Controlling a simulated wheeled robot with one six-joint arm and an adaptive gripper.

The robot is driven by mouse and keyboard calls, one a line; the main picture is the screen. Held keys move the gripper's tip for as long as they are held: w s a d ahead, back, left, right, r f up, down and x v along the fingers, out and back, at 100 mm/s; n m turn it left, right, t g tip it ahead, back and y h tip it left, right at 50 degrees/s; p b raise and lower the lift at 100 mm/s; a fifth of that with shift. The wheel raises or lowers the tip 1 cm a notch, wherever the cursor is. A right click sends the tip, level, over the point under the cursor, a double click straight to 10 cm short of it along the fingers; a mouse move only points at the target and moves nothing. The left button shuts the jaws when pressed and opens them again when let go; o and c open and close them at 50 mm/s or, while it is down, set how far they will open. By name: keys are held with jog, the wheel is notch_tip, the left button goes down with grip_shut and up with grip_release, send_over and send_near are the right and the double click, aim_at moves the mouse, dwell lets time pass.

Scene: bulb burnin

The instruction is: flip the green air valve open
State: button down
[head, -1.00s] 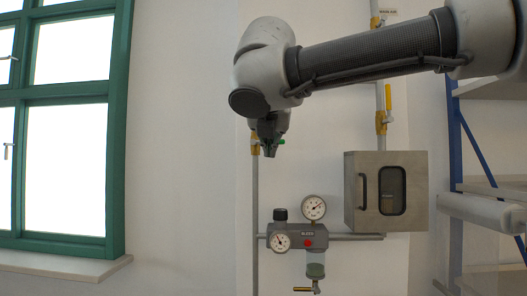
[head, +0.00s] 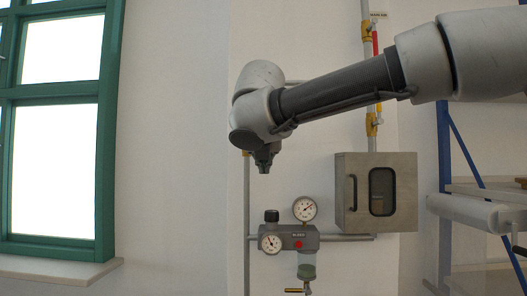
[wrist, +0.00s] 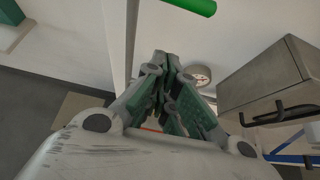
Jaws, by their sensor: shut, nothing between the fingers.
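The green valve handle (wrist: 195,5) shows as a green bar at the top edge of the wrist view, sticking out sideways from the thin grey pipe. In the head view the handle is hidden behind my wrist and gripper; only a bit of the brass valve body (head: 246,153) shows at the top of the thin pipe (head: 247,205). My gripper (head: 263,170) points down, close to the valve. In the wrist view its fingers (wrist: 170,58) are together with nothing between them, and the handle lies apart from them.
Below hangs a regulator block (head: 300,237) with two round gauges and a small brass lever (head: 297,290). A grey cabinet (head: 345,205) stands to the right. A red handle (head: 375,43) and a yellow one (head: 379,108) are on the right pipe.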

jog(key=w+r, duration=0.2)
jog(key=w, duration=0.1)
jog(key=shift+w+d+r, duration=0.1)
jog(key=shift+w+r, duration=0.05)
jog(key=shift+r, duration=0.1)
jog(key=shift+d+r+n+h, duration=0.1)
jog(key=shift+r+n+h, duration=0.35)
jog(key=shift+n+h, duration=0.05)
dwell(0.6)
jog(key=a+r+n+h, duration=0.3)
jog(key=r, duration=0.4)
jog(key=shift+a+r+n+h, duration=0.15)
jog(key=shift+a+n+h, duration=0.15)
dwell(0.9)
jog(key=shift+a+r, duration=0.1)
dwell(0.7)
